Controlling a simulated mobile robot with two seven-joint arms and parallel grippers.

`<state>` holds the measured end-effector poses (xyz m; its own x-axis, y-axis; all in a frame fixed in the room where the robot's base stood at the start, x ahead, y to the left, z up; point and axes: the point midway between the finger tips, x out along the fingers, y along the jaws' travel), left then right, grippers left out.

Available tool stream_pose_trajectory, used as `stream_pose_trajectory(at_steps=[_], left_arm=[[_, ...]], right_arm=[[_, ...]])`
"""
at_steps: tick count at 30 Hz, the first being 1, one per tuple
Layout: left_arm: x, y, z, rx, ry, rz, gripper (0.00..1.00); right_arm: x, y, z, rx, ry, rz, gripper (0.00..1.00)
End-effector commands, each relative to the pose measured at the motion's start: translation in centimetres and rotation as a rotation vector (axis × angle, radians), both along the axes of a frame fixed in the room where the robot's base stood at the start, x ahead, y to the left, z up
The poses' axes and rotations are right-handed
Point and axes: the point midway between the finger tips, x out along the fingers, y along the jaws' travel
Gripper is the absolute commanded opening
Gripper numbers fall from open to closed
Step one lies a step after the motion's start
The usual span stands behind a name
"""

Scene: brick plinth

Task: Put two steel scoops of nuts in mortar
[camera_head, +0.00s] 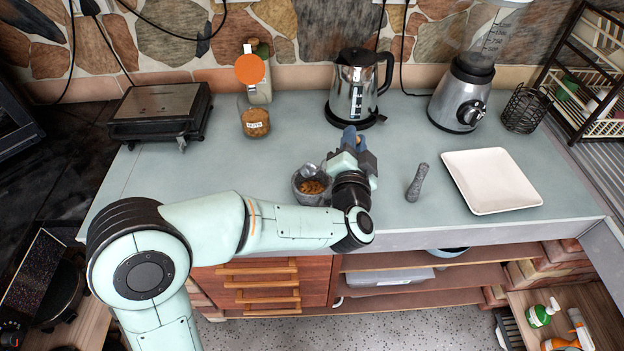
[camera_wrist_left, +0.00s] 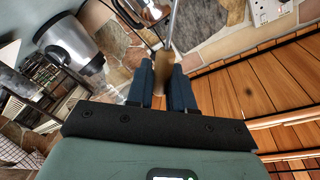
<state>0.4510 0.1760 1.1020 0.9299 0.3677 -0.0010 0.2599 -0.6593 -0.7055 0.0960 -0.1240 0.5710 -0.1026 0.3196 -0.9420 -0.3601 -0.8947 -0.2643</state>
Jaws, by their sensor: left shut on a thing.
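The grey stone mortar (camera_head: 299,194) stands on the counter with brown nuts (camera_head: 313,187) in it. My left gripper (camera_head: 352,140) is just beyond and to the right of the mortar, shut on the handle of the steel scoop (camera_head: 309,168). The scoop's head is over the mortar's far side; its contents are not clear. In the left wrist view, the scoop's brown handle (camera_wrist_left: 162,72) sits between my left gripper's blue fingers (camera_wrist_left: 163,88). My right gripper is not in view.
A grey pestle (camera_head: 417,183) and a white square plate (camera_head: 490,180) lie to the right. A steel kettle (camera_head: 355,85), blender (camera_head: 463,92) and electric grill (camera_head: 160,110) stand along the back. The counter left of the mortar is clear.

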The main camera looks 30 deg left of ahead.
Motion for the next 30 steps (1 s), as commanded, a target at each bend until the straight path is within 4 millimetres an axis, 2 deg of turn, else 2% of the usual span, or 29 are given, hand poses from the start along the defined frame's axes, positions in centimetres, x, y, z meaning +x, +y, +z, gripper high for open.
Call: stream_pose_trajectory(at_steps=[8,18,24,30], left_arm=[[-1.4,3.5,1.6,-0.253,-0.103,0.003,0.00],[-3.1,7.7,2.2,-0.544,-0.219,0.003,0.00],[-3.7,9.2,3.3,-0.653,-0.262,0.001,0.00],[-3.9,9.9,3.7,-0.703,-0.280,0.000,0.00]], right_arm=[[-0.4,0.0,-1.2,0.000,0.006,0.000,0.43],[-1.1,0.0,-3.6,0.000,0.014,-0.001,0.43],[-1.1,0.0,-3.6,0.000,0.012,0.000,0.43],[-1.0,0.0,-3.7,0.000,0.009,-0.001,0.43]])
